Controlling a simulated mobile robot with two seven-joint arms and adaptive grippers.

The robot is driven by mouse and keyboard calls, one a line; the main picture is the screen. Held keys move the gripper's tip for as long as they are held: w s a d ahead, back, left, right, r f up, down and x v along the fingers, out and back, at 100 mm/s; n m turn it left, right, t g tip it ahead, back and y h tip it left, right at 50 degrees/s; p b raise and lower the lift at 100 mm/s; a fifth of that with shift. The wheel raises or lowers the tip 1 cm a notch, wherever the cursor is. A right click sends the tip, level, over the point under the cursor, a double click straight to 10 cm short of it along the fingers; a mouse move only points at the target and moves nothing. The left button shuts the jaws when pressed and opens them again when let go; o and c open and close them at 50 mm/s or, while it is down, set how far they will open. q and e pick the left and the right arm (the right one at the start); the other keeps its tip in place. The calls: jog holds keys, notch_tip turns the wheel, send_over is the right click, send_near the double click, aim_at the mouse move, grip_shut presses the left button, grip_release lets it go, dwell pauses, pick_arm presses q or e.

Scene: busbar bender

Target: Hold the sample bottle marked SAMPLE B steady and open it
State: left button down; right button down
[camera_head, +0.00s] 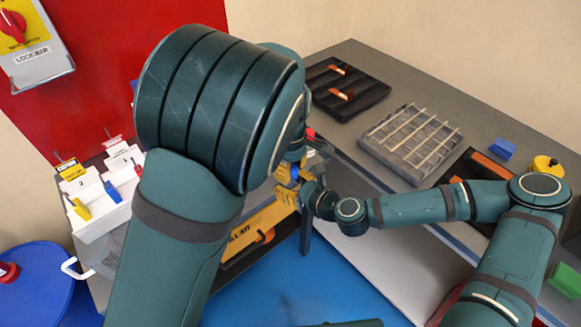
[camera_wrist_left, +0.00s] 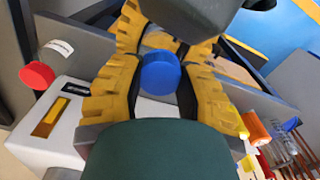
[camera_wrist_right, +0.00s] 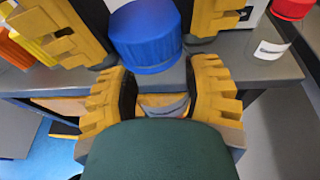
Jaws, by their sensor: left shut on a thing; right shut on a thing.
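The sample bottle stands between my two grippers, mostly hidden by their fingers. Its blue cap (camera_wrist_left: 160,74) sits between the yellow fingers of my left gripper (camera_wrist_left: 160,58), which is shut on it. The blue cap also shows in the right wrist view (camera_wrist_right: 146,38), with the left fingers on both sides of it. My right gripper (camera_wrist_right: 163,84) is shut on the pale bottle body (camera_wrist_right: 163,101) just below the cap. No SAMPLE B marking is readable. In the head view my left gripper (camera_head: 286,173) is largely covered by my left arm.
A red-capped bottle (camera_wrist_right: 270,48) with a pale label stands nearby on the bench. A white rack (camera_head: 103,207) with coloured pieces is at the left. A black tray (camera_head: 365,101) and a metal grate (camera_head: 411,143) lie further back. A blue drum (camera_head: 45,270) stands at far left.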

pick_arm(q)
jog(key=n, duration=1)
jog(key=shift+n, duration=0.4)
jog(key=shift+r, duration=0.3)
jog(key=shift+r, duration=0.85)
jog(key=shift+r, duration=0.1)
